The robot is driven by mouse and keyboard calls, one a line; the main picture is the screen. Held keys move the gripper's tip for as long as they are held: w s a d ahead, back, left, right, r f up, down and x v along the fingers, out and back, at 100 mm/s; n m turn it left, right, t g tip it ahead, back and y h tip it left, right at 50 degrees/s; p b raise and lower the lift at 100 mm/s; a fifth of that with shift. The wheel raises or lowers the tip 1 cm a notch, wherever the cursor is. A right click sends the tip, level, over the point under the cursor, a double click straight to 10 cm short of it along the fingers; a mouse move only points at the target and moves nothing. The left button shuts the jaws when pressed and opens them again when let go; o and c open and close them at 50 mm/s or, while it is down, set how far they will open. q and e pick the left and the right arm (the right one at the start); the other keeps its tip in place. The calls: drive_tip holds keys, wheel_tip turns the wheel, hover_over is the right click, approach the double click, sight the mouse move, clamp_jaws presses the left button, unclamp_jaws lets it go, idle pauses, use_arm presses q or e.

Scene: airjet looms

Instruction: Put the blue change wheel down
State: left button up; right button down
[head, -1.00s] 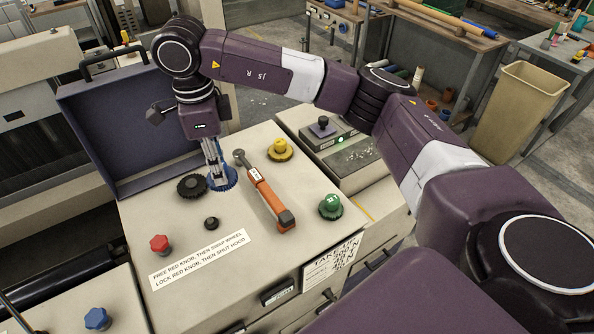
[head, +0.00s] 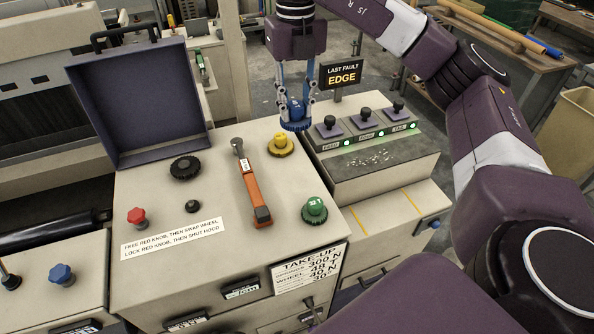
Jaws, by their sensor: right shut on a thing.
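My right gripper (head: 293,108) is shut on the blue change wheel (head: 296,125), a toothed wheel with a blue hub. It holds the wheel above the back right edge of the take-up cabinet top (head: 225,215), beside the yellow wheel (head: 281,144). I cannot tell how high the wheel hangs. A green wheel (head: 314,210) stands near the front right corner of the top. A black toothed wheel (head: 185,168) sits in front of the raised hood (head: 140,105). My left gripper is not in view.
An orange-handled wrench (head: 252,190) lies mid-top. A red knob (head: 137,217) and a small black knob (head: 192,206) are at the left. A box with several black-knobbed switches and green lights (head: 365,135) and a "LAST FAULT EDGE" sign (head: 342,75) stand right of the held wheel.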

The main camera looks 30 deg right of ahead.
wheel_tip(320, 180, down, 13)
drive_tip(key=shift+r+p, duration=0.15)
drive_tip(key=shift+p, duration=1)
wheel_tip(320, 180, down, 4)
drive_tip(key=shift+r+p, duration=0.1)
drive_tip(key=shift+p, duration=0.5)
drive_tip(key=shift+f, duration=0.55)
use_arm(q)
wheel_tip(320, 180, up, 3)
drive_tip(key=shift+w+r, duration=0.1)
use_arm(e)
drive_tip(key=shift+f, duration=0.1)
drive_tip(key=c, duration=1.6)
unclamp_jaws()
